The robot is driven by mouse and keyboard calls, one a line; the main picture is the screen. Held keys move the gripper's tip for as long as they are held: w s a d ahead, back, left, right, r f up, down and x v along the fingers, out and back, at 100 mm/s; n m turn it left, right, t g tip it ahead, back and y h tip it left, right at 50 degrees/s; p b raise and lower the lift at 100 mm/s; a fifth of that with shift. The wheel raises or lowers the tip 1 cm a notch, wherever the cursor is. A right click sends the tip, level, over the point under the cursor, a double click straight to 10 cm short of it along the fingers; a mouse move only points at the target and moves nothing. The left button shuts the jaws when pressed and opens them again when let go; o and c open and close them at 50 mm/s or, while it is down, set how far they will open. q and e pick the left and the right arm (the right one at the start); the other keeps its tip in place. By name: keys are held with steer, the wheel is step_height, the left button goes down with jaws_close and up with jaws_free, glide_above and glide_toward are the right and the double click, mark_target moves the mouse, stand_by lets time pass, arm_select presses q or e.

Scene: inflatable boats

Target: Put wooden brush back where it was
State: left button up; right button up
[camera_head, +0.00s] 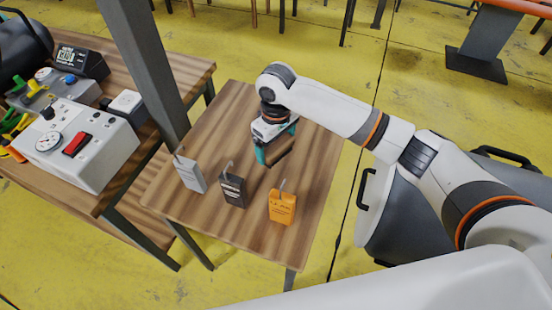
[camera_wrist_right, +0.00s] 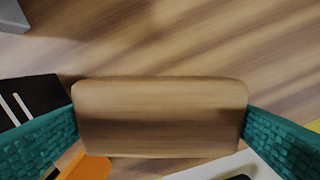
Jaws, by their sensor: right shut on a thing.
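My right gripper (camera_head: 274,150) is over the small wooden table, with its teal fingers pointing down. It is shut on the wooden brush (camera_wrist_right: 160,118), a brown rounded block that spans the gap between both teal fingers (camera_wrist_right: 160,130) in the right wrist view. In the head view the brush is mostly hidden by the gripper; I cannot tell whether it touches the tabletop. The bristles are not visible. My left gripper is not in view.
On the small table (camera_head: 225,105) stand a grey tagged box (camera_head: 190,174), a black one (camera_head: 233,190) and an orange one (camera_head: 282,207), nearer than the gripper. A workbench at left holds a white device (camera_head: 85,140). A grey post (camera_head: 150,70) rises between. The table's far part is clear.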

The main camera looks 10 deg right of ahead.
mark_target(276, 144)
steer(key=shift+f, duration=2.7)
steer(key=o, duration=0.7)
steer(key=shift+f, duration=0.1)
step_height(276, 144, up, 12)
steer(key=shift+r, duration=0.1)
